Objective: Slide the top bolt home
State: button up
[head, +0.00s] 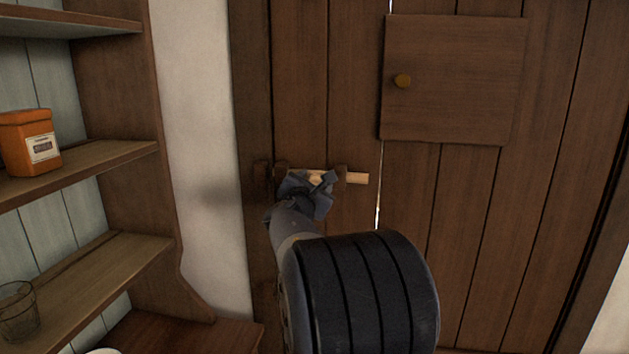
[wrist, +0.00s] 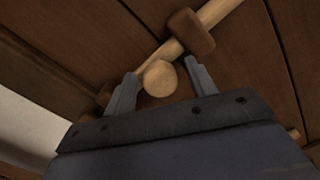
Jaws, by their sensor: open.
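The bolt is a pale wooden bar (head: 357,178) lying level across the dark plank door. Its right end sticks out past a dark bracket (head: 341,174) and stops a little short of the bright vertical gap between the door leaves. In the wrist view the bar (wrist: 218,12) runs through a bracket (wrist: 190,32), and its round knob (wrist: 160,78) faces the camera. My gripper (head: 318,186) is at the bolt and hides part of it. In the wrist view my gripper (wrist: 162,86) is open, with one finger on each side of the knob and small gaps showing.
Shelves on the left hold an orange tin (head: 29,142) and a glass (head: 17,312). Bare door planks lie right of the bolt.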

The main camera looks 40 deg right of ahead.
jog(key=shift+d, duration=0.1)
grip_shut()
dwell(0.7)
